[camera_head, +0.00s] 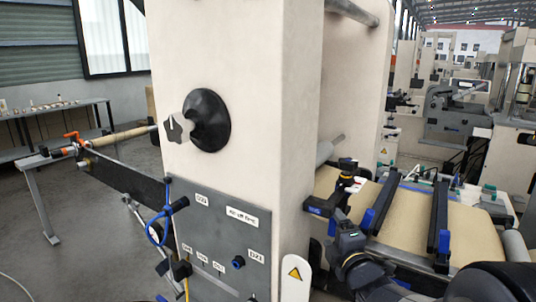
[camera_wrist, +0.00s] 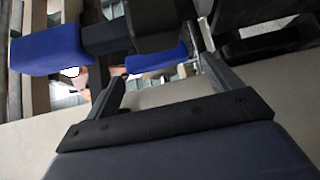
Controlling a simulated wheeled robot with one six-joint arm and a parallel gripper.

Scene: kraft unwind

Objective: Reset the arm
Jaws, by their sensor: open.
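In the wrist view my gripper (camera_wrist: 160,76) shows two grey fingers set well apart, with nothing held between them. A blue block (camera_wrist: 48,50) on a dark part lies to the left of the fingers, and a second blue piece (camera_wrist: 156,61) shows beyond the fingertips. I cannot tell whether the fingers touch it. In the head view my dark arm (camera_head: 352,252) reaches in from the lower right, beside the machine's front column. The fingers cannot be made out clearly there.
A cream machine column (camera_head: 235,60) with a black knob (camera_head: 209,120) and grey panel (camera_head: 222,245) stands close to my arm. Brown kraft web (camera_head: 400,207) runs under two dark bars with blue ends (camera_head: 381,207). A table (camera_head: 50,150) stands left, with open floor before it.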

